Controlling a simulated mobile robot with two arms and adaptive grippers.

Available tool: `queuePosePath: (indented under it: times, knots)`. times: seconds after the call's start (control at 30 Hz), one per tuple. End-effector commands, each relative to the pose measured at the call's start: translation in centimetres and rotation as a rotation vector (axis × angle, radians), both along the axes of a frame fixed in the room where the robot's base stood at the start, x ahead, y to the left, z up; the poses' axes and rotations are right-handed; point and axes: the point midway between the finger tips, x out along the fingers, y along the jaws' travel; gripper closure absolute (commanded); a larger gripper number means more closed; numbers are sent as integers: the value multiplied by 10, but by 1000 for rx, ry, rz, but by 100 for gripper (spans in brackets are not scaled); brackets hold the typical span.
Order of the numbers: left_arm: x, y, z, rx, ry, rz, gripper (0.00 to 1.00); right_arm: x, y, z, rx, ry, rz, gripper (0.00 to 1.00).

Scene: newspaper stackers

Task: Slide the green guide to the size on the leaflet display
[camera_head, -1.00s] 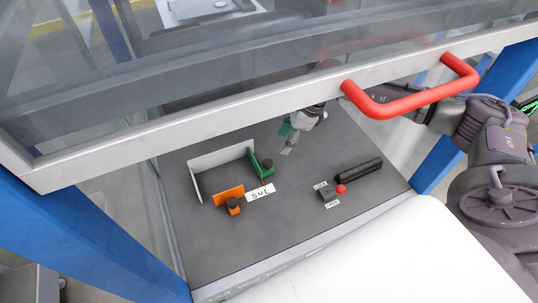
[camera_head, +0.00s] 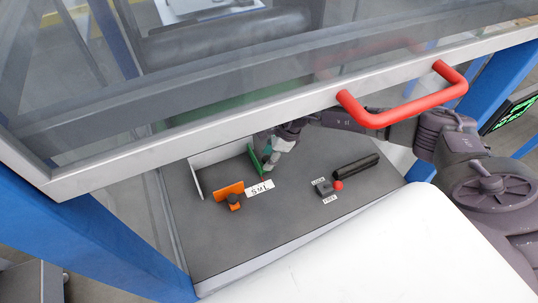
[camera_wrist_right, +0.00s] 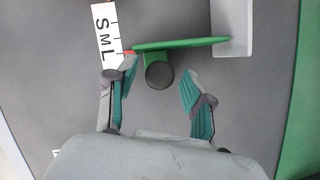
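The green guide (camera_head: 255,160) stands on the dark plate beside the white S M L label (camera_head: 260,188). In the right wrist view the green guide (camera_wrist_right: 185,43) has a round black knob (camera_wrist_right: 159,76), and a small red mark on it lies near the L end of the label (camera_wrist_right: 106,35). My right gripper (camera_head: 272,160) is at the guide. In the wrist view its open fingers (camera_wrist_right: 157,82) are on either side of the knob, with gaps visible. A display (camera_head: 514,113) with green characters is at the right edge; I cannot read it. My left gripper is not in view.
An orange guide (camera_head: 230,193) with a black knob and a white angled wall (camera_head: 205,160) stand left of the green guide. A lock lever with a red ball (camera_head: 338,185) and a black bar (camera_head: 356,166) are to the right. A clear cover with a red handle (camera_head: 405,112) spans above.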

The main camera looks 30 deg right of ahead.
Motion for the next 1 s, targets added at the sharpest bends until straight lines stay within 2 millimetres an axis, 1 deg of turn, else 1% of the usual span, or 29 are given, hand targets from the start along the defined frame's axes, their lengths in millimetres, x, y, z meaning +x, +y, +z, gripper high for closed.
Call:
queuePosePath:
  times: [0.03, 0.27, 0.53, 0.73, 0.93, 0.97, 1.0]
  knots:
    - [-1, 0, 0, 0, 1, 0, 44, 0, 0, 0, 0, 0, 0, 61]
    - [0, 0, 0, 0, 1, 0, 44, 0, 0, 0, 0, 0, 0, 100]
    - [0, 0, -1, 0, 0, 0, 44, 0, 2, 0, 1, 0, 0, 100]
    - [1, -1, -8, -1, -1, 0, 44, 1, 21, -1, 2, 0, 3, 100]
    - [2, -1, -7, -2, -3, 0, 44, 1, 20, 1, 0, 1, 0, 100]
    - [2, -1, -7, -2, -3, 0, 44, 1, 20, 1, 0, 1, 0, 66]
    - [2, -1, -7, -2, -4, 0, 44, 1, 20, 1, 0, 1, 0, 59]
